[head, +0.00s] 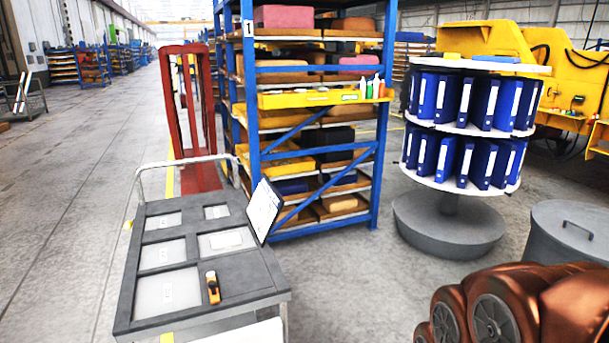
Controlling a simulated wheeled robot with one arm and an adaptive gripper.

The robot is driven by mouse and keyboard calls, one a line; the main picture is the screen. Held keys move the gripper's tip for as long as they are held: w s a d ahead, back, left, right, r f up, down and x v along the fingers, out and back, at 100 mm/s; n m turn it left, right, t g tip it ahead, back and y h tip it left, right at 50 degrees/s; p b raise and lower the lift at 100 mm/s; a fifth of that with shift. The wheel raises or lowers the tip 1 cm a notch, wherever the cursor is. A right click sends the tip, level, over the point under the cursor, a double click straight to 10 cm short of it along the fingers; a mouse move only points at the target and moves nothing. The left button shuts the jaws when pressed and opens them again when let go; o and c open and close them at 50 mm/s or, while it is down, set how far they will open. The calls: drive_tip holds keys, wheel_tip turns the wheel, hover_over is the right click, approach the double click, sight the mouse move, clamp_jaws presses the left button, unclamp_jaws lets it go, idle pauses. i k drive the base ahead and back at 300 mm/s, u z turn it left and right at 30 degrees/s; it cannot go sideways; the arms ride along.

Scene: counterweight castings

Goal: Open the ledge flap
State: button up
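A yellow ledge (312,98) runs across the front of the blue rack (250,130) at about its middle height. Its front face stands upright, with a small pale mark at its middle. Several small bottles (370,87) with coloured caps stand on its right end. I cannot tell for certain whether this ledge is the flap, and no part clearly marked as a flap shows. No hinge is visible. My gripper is not in view.
A grey cart (222,287) with inset panels, an orange-black tool (213,288) and a tilted white sheet (264,210) stands front left. A red frame (171,110) stands behind it. Right are a binder carousel (466,125) and a grey drum (566,245). Floor (350,270) between is clear.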

sight(294, 100)
drive_tip(key=z, duration=0.4)
drive_tip(key=i, duration=2.05)
drive_tip(key=u, duration=0.8)
drive_tip(key=i, duration=1.5)
drive_tip(key=u, duration=0.85)
